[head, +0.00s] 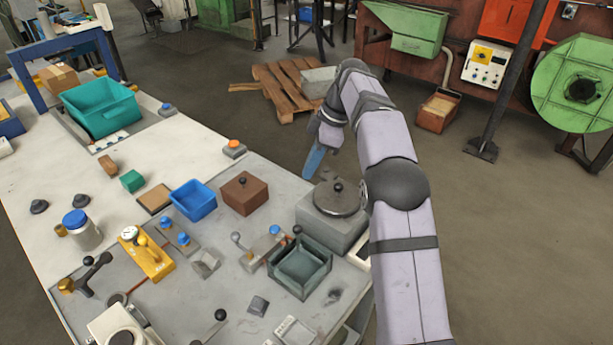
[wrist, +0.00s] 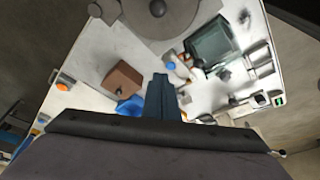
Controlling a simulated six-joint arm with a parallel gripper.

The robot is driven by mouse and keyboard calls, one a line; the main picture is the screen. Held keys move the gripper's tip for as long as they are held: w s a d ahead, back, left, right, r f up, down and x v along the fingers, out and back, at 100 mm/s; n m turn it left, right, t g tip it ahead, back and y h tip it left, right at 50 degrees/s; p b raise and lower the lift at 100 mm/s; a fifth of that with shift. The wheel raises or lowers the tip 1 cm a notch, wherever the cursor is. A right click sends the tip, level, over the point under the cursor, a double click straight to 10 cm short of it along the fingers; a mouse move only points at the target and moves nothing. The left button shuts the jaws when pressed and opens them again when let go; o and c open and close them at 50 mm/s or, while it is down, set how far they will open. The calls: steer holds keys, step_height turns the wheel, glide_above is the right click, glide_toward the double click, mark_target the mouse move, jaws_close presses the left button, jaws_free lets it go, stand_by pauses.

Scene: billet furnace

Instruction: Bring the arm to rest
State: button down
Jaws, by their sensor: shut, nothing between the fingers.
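My gripper (head: 315,161) hangs from my raised arm near the far right edge of the bench (head: 262,172) in the head view. Its blue fingers point down and are closed with nothing between them. In the wrist view the shut fingers (wrist: 160,90) show at the centre, high over the bench top. The fingers are apart from the round-lidded grey furnace block (head: 336,197), which stands just below and to the right in the head view. The furnace lid (wrist: 160,8) shows at the top of the wrist view.
A brown box with a knob (head: 244,193), a blue bin (head: 193,199) and a dark green tray (head: 299,267) stand on the bench. A teal crate (head: 100,106) is at the back left. A wooden pallet (head: 287,92) lies on the floor behind. The air around my gripper looks clear.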

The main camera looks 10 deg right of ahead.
steer(key=shift+r, duration=0.15)
steer(key=shift+s+d, duration=0.1)
steer(key=s+d+f+m+h, duration=0.1)
steer(key=s+f+m, duration=0.3)
steer(key=s, duration=0.7)
steer(key=s+d+f+m+h, duration=0.1)
steer(key=s+d+f+m, duration=0.2)
steer(key=s+m, duration=0.4)
steer(key=s+d+f+m+h, duration=0.1)
steer(key=s+f+m, duration=0.4)
steer(key=s, duration=1)
steer(key=shift+s+d+f+m+h, duration=0.2)
steer(key=shift+d+m+h, duration=0.25)
steer(key=shift+d, duration=0.35)
steer(key=shift+w, duration=0.1)
